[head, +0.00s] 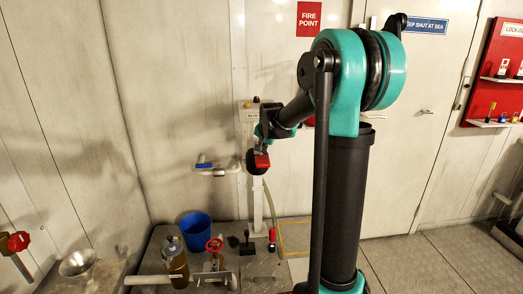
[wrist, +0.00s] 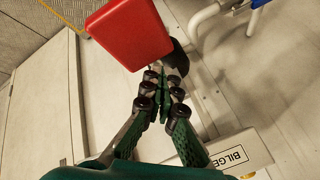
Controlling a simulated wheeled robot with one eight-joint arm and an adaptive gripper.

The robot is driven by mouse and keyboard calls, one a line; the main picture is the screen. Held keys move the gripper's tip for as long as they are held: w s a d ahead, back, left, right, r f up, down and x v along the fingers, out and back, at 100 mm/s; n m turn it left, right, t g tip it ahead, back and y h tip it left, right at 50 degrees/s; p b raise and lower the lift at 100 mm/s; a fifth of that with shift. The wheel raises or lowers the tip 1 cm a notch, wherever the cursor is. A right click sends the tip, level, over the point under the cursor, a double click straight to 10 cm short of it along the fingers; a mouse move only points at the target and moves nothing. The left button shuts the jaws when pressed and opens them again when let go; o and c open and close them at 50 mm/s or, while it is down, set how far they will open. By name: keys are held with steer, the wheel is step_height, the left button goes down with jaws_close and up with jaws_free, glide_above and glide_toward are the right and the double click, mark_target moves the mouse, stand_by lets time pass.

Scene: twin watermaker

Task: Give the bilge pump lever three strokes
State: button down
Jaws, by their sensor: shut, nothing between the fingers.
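The bilge pump stands as a pale post by the back wall, with a label plate (head: 252,116) on its head. In the wrist view its label (wrist: 232,157) reads "BILGE". A red block-shaped grip (wrist: 128,32), seemingly the lever's end, is close to my fingertips; it also shows in the head view (head: 262,161). A dark rounded part (wrist: 178,58) lies just past the fingertips. My gripper (wrist: 167,88) is shut and empty, fingers pointing towards the red grip. Whether they touch it I cannot tell. The lever's pivot is hidden.
A blue-handled valve (head: 204,165) sits on the wall left of the pump. Open floor (head: 430,262) lies at right, before the door.

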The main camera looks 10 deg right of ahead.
steer(key=shift+s+f, duration=0.25)
steer(key=shift+f, duration=0.95)
stand_by(1.1)
stand_by(0.5)
steer(key=shift+w+r, duration=0.2)
steer(key=shift+r, duration=0.85)
steer(key=shift+w+r, duration=0.15)
steer(key=shift+r, duration=0.85)
steer(key=shift+w+r, duration=0.2)
steer(key=shift+r, duration=0.85)
steer(key=r, duration=0.3)
steer(key=w+r, duration=0.1)
steer(key=r, duration=0.1)
steer(key=shift+s, duration=0.1)
